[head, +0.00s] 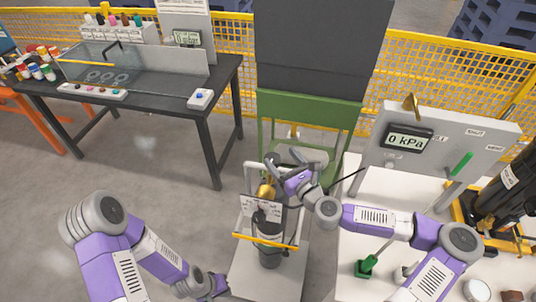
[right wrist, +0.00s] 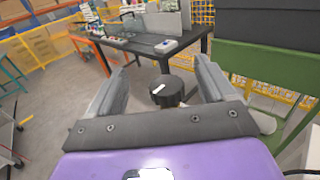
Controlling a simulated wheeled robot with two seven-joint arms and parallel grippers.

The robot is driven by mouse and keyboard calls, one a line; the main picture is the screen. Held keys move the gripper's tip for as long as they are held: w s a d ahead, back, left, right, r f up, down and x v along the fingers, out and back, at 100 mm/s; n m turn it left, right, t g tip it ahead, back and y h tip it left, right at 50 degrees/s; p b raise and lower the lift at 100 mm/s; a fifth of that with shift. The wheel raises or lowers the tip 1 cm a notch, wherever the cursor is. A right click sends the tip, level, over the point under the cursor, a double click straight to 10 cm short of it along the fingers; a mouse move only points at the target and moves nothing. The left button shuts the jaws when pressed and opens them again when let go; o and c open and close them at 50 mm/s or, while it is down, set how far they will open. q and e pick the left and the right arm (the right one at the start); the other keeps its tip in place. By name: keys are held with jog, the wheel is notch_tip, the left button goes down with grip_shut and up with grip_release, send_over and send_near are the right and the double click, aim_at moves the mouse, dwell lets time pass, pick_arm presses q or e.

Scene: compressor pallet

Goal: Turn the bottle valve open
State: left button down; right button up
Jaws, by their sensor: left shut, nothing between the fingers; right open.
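The bottle (head: 268,248) is dark and stands upright in a white frame with a yellow bar. Brass valve parts (head: 265,190) show at its top. My right gripper (head: 284,170) is at the top of the bottle and partly hides the valve. In the right wrist view, a round black knob (right wrist: 167,92) with a white mark lies between the open fingers (right wrist: 160,85), with a gap visible on each side. My left gripper (head: 214,286) is shut and empty, low in the head view, left of the bottle's base.
A panel with a display reading 0 kPa (head: 408,140) stands on the white table (head: 358,222) at right. A green chair-like frame (head: 310,108) is behind the bottle. A black workbench (head: 150,96) is at back left. Grey floor is clear left of the bottle.

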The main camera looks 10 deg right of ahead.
jog(key=b, duration=0.4)
send_near(270, 154)
jog(key=x, duration=0.2)
jog(key=shift+w+a+f, duration=0.1)
jog(key=shift+w+a, duration=0.05)
jog(key=shift+w, duration=0.1)
jog(key=shift+x, duration=3.8)
jog(key=c, duration=1)
jog(key=shift+o, duration=0.2)
